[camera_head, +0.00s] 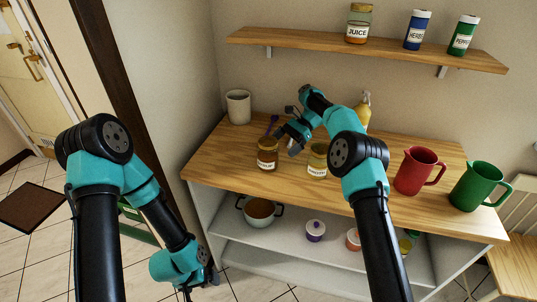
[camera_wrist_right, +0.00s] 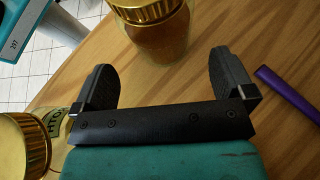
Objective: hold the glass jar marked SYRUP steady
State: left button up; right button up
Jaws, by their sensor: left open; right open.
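The glass jar with dark amber contents (camera_head: 267,154) stands upright on the wooden counter, left of a paler jar; its small label looks like SYRUP but is hard to read. In the right wrist view a gold-lidded amber jar (camera_wrist_right: 160,38) stands just beyond the fingertips, apparently the same one, its label not showing. My right gripper (camera_head: 287,137) is open and empty above the counter, behind the two jars; its spread fingers show in the wrist view (camera_wrist_right: 168,78). My left gripper (camera_head: 197,284) hangs low in front of the shelf unit, open and mostly hidden by its arm.
The paler jar (camera_head: 317,160) stands close beside the right arm. A purple spoon (camera_wrist_right: 288,92) lies near the right gripper. A white cup (camera_head: 238,107), a red pitcher (camera_head: 416,172) and a green pitcher (camera_head: 474,187) stand on the counter. A pot (camera_head: 260,211) sits on the shelf below.

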aim_at(270, 157)
jog(key=shift+x, duration=3.65)
jog(key=c, duration=0.5)
jog(key=shift+c, duration=0.2)
